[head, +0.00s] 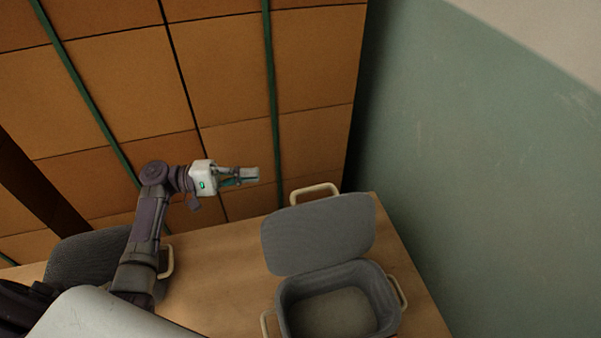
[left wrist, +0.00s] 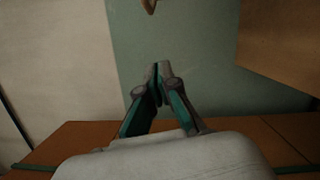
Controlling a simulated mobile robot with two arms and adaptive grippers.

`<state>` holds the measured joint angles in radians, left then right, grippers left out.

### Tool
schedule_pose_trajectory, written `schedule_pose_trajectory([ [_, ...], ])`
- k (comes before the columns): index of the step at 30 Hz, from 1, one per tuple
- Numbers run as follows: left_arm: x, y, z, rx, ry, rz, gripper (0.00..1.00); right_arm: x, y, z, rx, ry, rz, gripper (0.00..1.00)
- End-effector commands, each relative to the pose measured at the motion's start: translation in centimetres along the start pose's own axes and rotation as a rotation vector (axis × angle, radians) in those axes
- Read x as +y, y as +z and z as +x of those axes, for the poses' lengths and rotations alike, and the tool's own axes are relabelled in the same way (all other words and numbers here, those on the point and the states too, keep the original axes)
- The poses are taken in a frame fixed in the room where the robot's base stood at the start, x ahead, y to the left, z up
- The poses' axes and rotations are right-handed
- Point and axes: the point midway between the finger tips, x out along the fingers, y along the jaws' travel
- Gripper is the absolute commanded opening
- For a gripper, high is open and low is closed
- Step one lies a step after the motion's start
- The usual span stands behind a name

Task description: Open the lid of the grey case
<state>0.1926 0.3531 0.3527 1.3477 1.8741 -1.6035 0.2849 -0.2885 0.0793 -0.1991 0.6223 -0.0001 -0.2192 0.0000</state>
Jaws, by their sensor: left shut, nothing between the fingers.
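The grey case (head: 376,284) stands at the right end of the wooden table with its inside showing empty. Its lid (head: 320,236) is raised and leans back on the far side, with a cream handle (head: 315,190) at its top edge. Cream handles also show on the sides of the case. My left gripper (head: 257,174) is shut and empty, in the air to the left of the raised lid and apart from it. The left wrist view shows its fingers (left wrist: 162,68) together. My right gripper is not in view.
The wooden table (head: 225,262) is bare between the cases. Another dark grey case (head: 85,258) with a cream handle is at the left, partly behind my arm. An orange tiled surface (head: 100,90) lies beyond the table, and a green wall (head: 480,150) stands at the right.

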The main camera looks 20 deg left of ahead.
Motion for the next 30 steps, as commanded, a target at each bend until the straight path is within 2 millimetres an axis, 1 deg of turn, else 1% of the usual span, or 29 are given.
schedule_pose_trajectory([
  [1, 0.0, 0.1, 0.1, -0.002, 0.002, 0.014, 0.00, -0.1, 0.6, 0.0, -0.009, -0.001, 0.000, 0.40],
  [5, 0.2, 0.2, 1.4, -0.002, 0.004, 0.018, 0.00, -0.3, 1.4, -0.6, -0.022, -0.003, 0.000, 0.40],
  [9, 0.3, 0.2, 4.0, -0.003, 0.005, 0.016, 0.00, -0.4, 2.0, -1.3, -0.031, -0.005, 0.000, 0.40],
  [14, 0.4, 0.2, 7.6, -0.004, 0.005, 0.017, 0.00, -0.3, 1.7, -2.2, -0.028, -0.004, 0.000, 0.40],
  [18, 0.3, 0.2, 10.4, -0.003, 0.004, 0.016, 0.00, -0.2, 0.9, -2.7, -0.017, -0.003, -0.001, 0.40],
  [21, 0.3, 2.1, 10.4, 0.000, 0.001, 0.013, 0.00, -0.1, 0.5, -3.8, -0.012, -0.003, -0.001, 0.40],
  [24, 0.2, 3.1, 10.7, 0.000, 0.001, 0.014, 0.00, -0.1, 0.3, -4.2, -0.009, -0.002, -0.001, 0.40],
  [30, 0.0, 4.0, 10.9, 0.000, 0.001, 0.014, 0.00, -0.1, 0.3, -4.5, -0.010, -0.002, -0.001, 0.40],
])
